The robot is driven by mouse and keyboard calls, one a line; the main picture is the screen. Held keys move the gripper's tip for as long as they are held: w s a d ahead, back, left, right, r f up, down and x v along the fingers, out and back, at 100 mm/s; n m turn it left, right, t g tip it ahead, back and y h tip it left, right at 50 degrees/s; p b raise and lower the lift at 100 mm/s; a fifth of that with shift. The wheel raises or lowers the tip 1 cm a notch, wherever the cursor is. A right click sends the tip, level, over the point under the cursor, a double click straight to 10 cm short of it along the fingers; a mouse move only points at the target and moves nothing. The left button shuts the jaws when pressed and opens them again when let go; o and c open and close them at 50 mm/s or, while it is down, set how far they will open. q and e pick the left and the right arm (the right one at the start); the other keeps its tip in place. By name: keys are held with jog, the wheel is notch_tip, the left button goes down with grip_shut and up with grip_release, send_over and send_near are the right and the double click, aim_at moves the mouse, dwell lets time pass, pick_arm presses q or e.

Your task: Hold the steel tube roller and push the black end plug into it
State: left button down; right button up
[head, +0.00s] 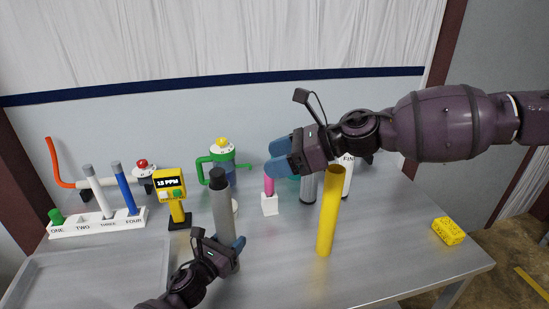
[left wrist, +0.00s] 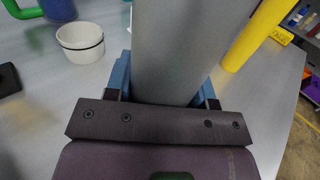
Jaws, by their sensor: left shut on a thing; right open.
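The grey steel tube roller (head: 222,217) stands upright on the table in the head view. The black end plug (head: 217,178) sits at its top end; I cannot tell how deep it is in the tube. My left gripper (head: 236,250) is shut around the lower part of the tube. In the left wrist view the tube (left wrist: 185,50) rises between the blue fingers, its top out of frame. My right gripper (head: 282,158) is open and empty, to the right of the plug and above the back of the table, its blue fingers pointing left.
A yellow tube (head: 328,210) stands right of the roller. A numbered white rack (head: 98,222), a yellow meter (head: 172,190) and a green-handled jug (head: 222,158) stand left and behind. A yellow block (head: 448,231) lies at the right edge. A white cup (left wrist: 80,42) is near the roller.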

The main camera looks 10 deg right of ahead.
pick_arm(q)
jog(key=shift+s+a+f, duration=0.1)
jog(key=shift+s+f, duration=0.05)
jog(key=shift+f, duration=0.25)
jog(key=c, duration=0.8)
grip_release()
jog(key=shift+r, duration=0.1)
jog(key=o, duration=0.4)
jog(key=shift+r, duration=0.15)
jog(key=v, duration=1.1)
jog(key=shift+s+a, duration=0.2)
jog(key=shift+a, duration=0.15)
jog(key=shift+s, duration=0.15)
